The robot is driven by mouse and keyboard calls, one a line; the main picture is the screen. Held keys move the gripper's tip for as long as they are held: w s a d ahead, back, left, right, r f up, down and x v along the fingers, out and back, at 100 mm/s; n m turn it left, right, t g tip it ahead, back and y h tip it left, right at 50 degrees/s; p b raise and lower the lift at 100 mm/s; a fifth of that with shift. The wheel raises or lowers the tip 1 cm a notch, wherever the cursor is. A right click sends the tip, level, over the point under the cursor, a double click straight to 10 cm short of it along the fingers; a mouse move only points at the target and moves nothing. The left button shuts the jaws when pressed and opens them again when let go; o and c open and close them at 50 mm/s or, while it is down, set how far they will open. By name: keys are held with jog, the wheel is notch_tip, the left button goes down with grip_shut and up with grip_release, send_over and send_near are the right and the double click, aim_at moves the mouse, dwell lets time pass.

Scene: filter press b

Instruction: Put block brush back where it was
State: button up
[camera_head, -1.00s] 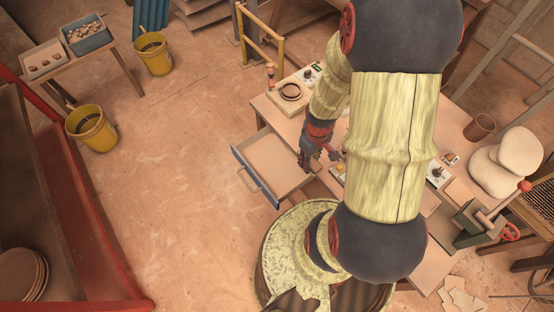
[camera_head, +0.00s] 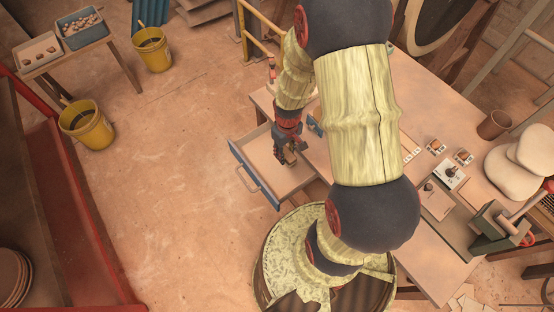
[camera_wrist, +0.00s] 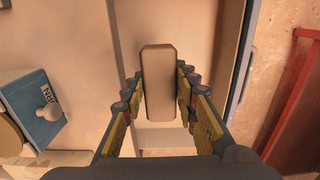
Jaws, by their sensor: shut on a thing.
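My gripper (camera_head: 288,157) is shut on the block brush (camera_wrist: 158,85), a tan rounded block that sits between the two fingers in the wrist view. In the head view it is small and mostly hidden by my gripper. My gripper is over the open drawer (camera_head: 248,162), toward its table side. The drawer is pulled out to the left of the table and has a blue-grey front with a handle. Its pale floor shows around the brush in the wrist view (camera_wrist: 205,45). I cannot tell how high the brush is above that floor.
The wooden table (camera_head: 440,105) carries white stones (camera_head: 510,165), a brown cup (camera_head: 494,124) and a vise (camera_head: 500,226). A blue box with a round knob (camera_wrist: 35,110) is left of my gripper in the wrist view. Yellow buckets (camera_head: 88,125) stand on open floor at the left.

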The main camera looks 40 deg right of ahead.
jog(key=b, duration=0.1)
send_over(277, 163)
notch_tip(277, 163, down, 4)
jog(key=shift+s+d+f, duration=0.1)
jog(key=shift+s+d, duration=0.05)
jog(key=shift+w+f+b, duration=0.2)
jog(key=shift+f+b, duration=0.6)
jog(key=shift+f, duration=0.9)
jog(key=shift+f, duration=0.1)
jog(key=shift+f, duration=0.1)
jog(key=o, duration=1.2)
